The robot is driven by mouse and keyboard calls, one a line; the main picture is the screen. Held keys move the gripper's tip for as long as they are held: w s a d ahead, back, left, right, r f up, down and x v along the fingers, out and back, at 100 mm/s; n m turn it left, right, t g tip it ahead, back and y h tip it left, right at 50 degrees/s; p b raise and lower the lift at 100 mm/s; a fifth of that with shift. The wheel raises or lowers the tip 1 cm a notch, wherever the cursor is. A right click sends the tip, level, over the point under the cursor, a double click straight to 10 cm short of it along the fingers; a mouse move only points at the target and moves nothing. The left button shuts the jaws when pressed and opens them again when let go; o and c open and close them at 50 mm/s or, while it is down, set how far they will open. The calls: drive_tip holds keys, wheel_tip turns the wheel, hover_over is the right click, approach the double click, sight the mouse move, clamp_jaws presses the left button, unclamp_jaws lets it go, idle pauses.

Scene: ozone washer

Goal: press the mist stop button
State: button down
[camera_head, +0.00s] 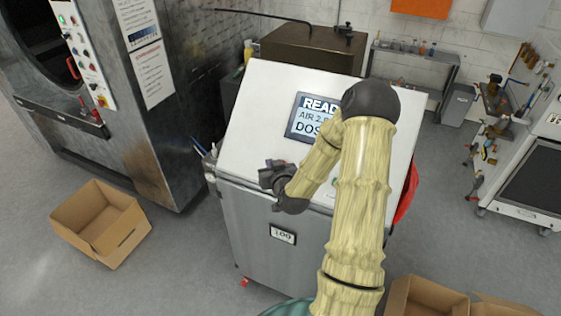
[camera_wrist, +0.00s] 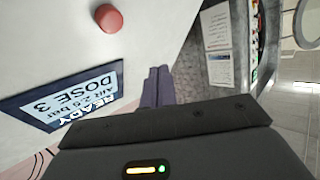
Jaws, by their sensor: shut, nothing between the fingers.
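In the wrist view the display (camera_wrist: 75,98) appears upside down. A round red button (camera_wrist: 109,19) stands out from the panel near the top of that view. I see no label on it, so I cannot tell if it is the mist stop button. My gripper (camera_head: 266,174) is by the panel's lower left part; its shut, empty fingers (camera_wrist: 158,72) show apart from the red button in the wrist view. My arm hides the panel's right part.
A steel cabinet (camera_head: 140,120) with a control strip (camera_head: 84,55) stands at the left. An open cardboard box (camera_head: 100,222) lies on the floor before it, another box (camera_head: 425,298) at lower right. A wheeled unit (camera_head: 525,175) stands far right. Grey floor is clear between them.

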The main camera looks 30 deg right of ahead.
drive_tip(key=shift+d+f, duration=0.1)
drive_tip(key=shift+f, duration=0.05)
drive_tip(key=shift+w+d+f+b, duration=0.65)
drive_tip(key=shift+d+f, duration=0.15)
drive_tip(key=shift+f, duration=0.2)
drive_tip(key=shift+w+d+f+b, duration=0.6)
drive_tip(key=shift+d+f, duration=0.15)
drive_tip(key=shift+f, duration=0.3)
drive_tip(key=shift+w+d+f+b, duration=0.65)
drive_tip(key=shift+d+f, duration=0.15)
drive_tip(key=shift+f, duration=0.2)
drive_tip(key=shift+w+d+f+b, duration=0.2)
drive_tip(key=shift+d+f+b, duration=0.1)
drive_tip(key=shift+b, duration=0.15)
drive_tip(key=shift+w+d+f+b, duration=0.2)
drive_tip(key=shift+f+b, duration=0.1)
drive_tip(key=shift+b, duration=0.2)
idle(0.7)
idle(0.3)
drive_tip(key=shift+s+a+r, duration=0.45)
drive_tip(key=shift+a+r, duration=0.05)
drive_tip(key=shift+r, duration=0.15)
